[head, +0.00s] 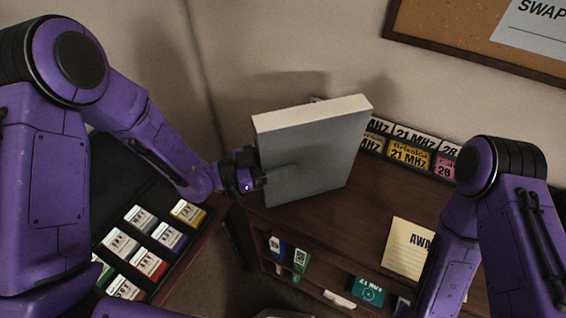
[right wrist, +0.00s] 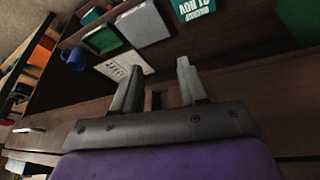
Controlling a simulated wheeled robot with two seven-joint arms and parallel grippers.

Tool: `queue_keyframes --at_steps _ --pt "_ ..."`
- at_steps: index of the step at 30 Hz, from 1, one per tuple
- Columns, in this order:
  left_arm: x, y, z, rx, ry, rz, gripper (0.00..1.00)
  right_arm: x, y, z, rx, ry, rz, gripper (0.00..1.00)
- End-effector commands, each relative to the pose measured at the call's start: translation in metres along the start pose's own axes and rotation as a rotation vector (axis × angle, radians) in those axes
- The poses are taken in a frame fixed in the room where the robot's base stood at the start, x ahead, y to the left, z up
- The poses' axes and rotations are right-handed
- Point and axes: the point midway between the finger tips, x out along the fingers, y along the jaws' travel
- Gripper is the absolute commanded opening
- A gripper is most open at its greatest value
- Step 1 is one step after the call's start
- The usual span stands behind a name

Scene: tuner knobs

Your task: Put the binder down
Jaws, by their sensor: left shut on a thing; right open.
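The grey binder (head: 312,150) with a pale top edge stands upright, a little tilted, over the left part of the brown desk (head: 385,212). My left gripper (head: 255,172) is shut on the binder at its left edge. I cannot tell whether the binder's bottom touches the desk. My right gripper (right wrist: 153,85) is open and empty in the right wrist view, in front of a brown wooden surface. In the head view the right gripper is hidden below the frame; only my right arm shows.
A cream notepad (head: 408,247) lies on the desk at right. A dark case (head: 112,203) with several labelled small boxes is at left. Small cards (head: 300,260) sit along the desk's front shelf. A corkboard (head: 460,38) hangs above.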

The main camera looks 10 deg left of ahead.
Motion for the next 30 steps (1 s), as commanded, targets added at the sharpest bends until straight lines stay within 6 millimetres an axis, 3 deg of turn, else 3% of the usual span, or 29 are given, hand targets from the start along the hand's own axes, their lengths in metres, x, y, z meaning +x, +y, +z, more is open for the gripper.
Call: queue_keyframes --at_steps 3,4,6,17,30 --pt "0.001 -0.003 -0.003 0.000 0.003 -0.004 0.03 -0.002 0.000 -0.001 0.000 0.001 -0.001 0.43" --pt "0.000 -0.003 -0.002 -0.001 0.000 -0.004 0.64 -0.002 0.000 -0.001 0.000 0.001 -0.001 0.43" --pt "0.000 -0.004 -0.001 -0.002 -0.001 -0.004 0.83 -0.002 0.000 -0.001 0.000 0.000 -0.001 0.43" --pt "-0.007 -0.004 -0.001 -0.002 0.000 -0.007 0.83 0.001 0.000 0.001 -0.001 -0.002 -0.001 0.43" --pt "-0.106 -0.004 -0.001 0.000 0.002 -0.008 0.83 0.023 -0.002 0.011 -0.001 -0.003 -0.001 0.43"
